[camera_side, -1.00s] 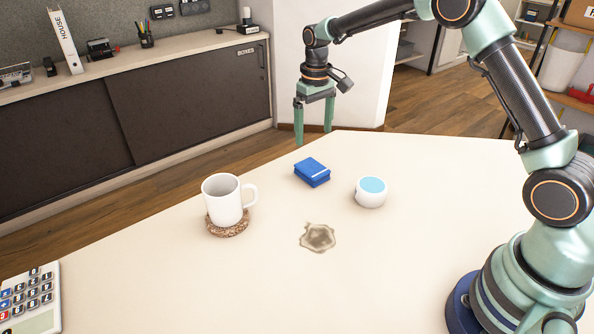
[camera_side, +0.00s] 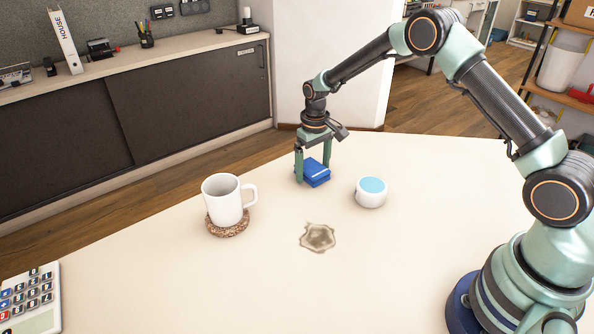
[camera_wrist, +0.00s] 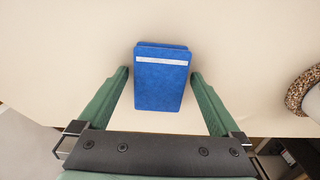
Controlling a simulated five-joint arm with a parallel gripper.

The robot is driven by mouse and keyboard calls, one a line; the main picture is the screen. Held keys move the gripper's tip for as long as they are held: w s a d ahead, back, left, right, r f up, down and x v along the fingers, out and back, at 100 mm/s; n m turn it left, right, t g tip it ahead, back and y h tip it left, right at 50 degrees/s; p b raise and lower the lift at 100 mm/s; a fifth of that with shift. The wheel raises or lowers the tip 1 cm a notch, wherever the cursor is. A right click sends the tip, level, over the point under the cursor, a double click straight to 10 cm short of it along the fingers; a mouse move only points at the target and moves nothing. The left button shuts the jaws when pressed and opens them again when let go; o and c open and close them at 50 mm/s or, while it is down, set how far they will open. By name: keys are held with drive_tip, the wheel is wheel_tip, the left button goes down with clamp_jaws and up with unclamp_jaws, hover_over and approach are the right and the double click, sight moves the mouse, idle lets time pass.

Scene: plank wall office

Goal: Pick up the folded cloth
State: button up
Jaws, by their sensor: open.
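The folded cloth (camera_side: 315,176) is a small blue block-like stack with a pale stripe, lying on the table. In the wrist view the cloth (camera_wrist: 161,85) sits between the two fingers, with the white stripe near its far edge. My gripper (camera_side: 312,174) is down at the cloth, one green finger on each side of it. In the wrist view my gripper (camera_wrist: 161,76) is open, and a narrow gap shows between each fingertip and the cloth. In the side view the fingers hide parts of the cloth's far and left sides.
A white mug (camera_side: 226,199) stands on a speckled coaster (camera_side: 228,229) to the left. A white round pot with a light blue top (camera_side: 371,192) stands close on the right. A brownish stain (camera_side: 318,237) marks the table in front. A calculator (camera_side: 32,298) lies at the near left.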

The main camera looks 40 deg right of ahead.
sight(313, 168)
drive_tip(key=c, duration=1.2)
drive_tip(key=shift+c, duration=0.2)
wheel_tip(313, 168, up, 20)
